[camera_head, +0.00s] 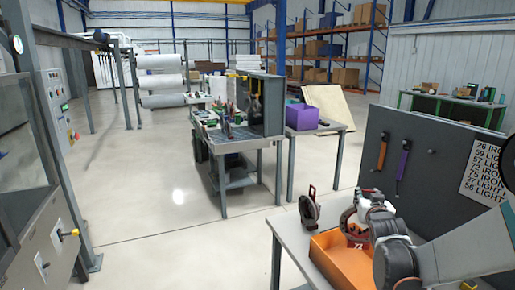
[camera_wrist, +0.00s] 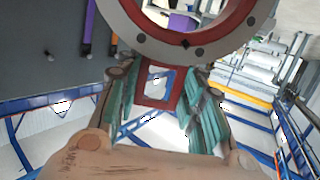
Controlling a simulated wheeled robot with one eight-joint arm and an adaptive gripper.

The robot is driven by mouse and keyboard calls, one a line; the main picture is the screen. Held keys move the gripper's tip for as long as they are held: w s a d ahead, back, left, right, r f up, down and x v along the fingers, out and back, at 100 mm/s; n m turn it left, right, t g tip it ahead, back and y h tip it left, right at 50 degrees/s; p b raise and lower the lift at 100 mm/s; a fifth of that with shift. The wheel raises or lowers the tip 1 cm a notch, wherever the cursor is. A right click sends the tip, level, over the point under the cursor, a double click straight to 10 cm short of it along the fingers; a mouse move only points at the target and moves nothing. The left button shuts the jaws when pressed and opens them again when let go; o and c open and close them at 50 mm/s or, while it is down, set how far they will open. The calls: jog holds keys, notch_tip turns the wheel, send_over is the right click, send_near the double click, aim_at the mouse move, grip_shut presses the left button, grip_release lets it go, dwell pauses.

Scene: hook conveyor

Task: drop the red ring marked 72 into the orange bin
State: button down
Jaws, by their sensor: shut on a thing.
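My gripper (camera_head: 366,198) is at the right of the head view, above the orange bin (camera_head: 350,262). It is shut on the red, frame-like handle (camera_wrist: 157,88) of a grey-and-red ring (camera_wrist: 190,45), seen between the fingers in the wrist view. In the head view this ring (camera_head: 347,222) hangs below the gripper, over the bin's back part. Whether the ring touches the bin is unclear. My arm hides the bin's right side.
Another dark ring (camera_head: 309,211) stands upright on the grey table (camera_head: 286,226), left of the bin. Behind is a dark panel (camera_head: 430,150) with orange and purple hooks and a list. A purple bin (camera_head: 301,117) is on a farther table. The left floor is open.

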jog(key=shift+f, duration=0.65)
jog(key=c, duration=1)
grip_release()
jog(key=shift+s, duration=0.1)
jog(key=v, duration=1.2)
